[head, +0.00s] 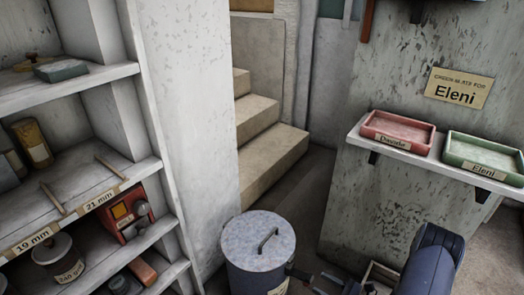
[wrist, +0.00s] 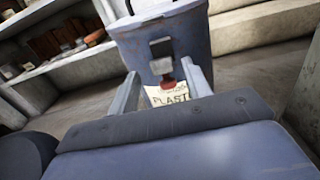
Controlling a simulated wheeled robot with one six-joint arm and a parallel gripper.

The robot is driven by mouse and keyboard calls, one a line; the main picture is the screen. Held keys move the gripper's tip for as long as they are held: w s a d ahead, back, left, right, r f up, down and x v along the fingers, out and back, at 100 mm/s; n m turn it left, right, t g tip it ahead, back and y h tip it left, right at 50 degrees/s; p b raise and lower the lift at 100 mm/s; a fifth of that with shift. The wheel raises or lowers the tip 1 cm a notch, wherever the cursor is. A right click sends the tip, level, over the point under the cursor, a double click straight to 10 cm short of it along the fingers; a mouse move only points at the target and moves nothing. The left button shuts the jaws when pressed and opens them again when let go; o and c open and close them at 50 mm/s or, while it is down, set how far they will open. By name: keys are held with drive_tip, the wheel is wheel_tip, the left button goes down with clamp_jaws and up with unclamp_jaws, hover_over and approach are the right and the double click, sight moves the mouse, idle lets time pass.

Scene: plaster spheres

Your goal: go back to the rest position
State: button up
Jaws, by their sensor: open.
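My gripper (head: 322,282) is low at the bottom of the head view, just right of a lidded grey-blue metal bin (head: 258,248). In the wrist view my gripper (wrist: 165,78) has its two pale fingers spread apart, with nothing held between them. The bin (wrist: 185,35) stands straight ahead of the fingers there, with a dark latch with a red tip (wrist: 166,70) and a paper label reading "PLAST" (wrist: 168,95) showing in the gap. I cannot tell whether the fingers touch the bin.
A shelf unit (head: 95,185) with jars, rods and a red device (head: 126,212) fills the left. Stone steps (head: 262,150) rise behind the bin. On the right a ledge holds a red tray (head: 398,117) and a green tray (head: 484,137), under an "Eleni" sign (head: 459,88).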

drive_tip(key=shift+v, duration=1.3)
drive_tip(key=shift+a+r, duration=0.1)
